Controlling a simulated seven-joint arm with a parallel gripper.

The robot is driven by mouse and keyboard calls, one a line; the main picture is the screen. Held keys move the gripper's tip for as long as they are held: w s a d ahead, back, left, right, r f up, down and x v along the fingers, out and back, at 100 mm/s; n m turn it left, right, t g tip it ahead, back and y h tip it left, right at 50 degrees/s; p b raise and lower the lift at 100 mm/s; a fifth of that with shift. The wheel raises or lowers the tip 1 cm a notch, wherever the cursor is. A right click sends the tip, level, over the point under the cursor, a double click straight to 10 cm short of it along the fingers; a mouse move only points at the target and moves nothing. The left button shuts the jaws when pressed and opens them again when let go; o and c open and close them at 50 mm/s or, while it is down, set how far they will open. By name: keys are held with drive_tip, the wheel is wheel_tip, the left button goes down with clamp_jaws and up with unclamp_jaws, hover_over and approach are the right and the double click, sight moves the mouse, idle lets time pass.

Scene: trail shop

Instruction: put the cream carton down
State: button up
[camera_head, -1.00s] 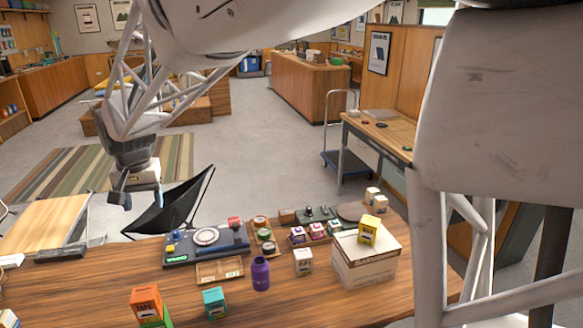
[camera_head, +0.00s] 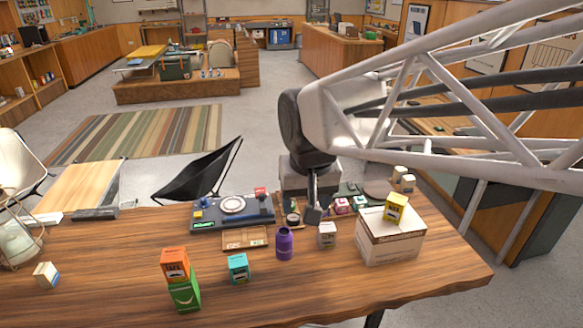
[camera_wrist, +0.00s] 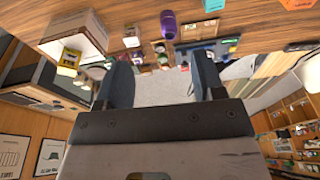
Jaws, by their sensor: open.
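A cream carton (camera_head: 45,274) with a blue patch stands alone at the left end of the wooden table (camera_head: 120,260). Another pale carton (camera_head: 327,235) with a dark label stands right of the purple bottle (camera_head: 284,243); I cannot tell which one is meant. My gripper (camera_head: 315,210) hangs over the back of the table, behind the pale carton, far from the left one. In the wrist view its two dark fingers (camera_wrist: 163,80) are spread, with nothing visible between them. Their height above the table is hard to judge.
A cardboard box (camera_head: 392,240) with a yellow carton (camera_head: 396,207) on top stands at right. An orange carton (camera_head: 175,263) sits on a green one (camera_head: 185,293), near a teal carton (camera_head: 238,268). A shallow wooden tray (camera_head: 245,238) lies mid-table. The front middle is bare.

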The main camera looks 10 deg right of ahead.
drive_tip(key=s+d+f, duration=0.3)
drive_tip(key=s+d, duration=0.3)
drive_tip(key=s, duration=0.5)
drive_tip(key=shift+s+d+f, duration=0.15)
drive_tip(key=shift+d+f, duration=0.05)
drive_tip(key=shift+f, duration=0.2)
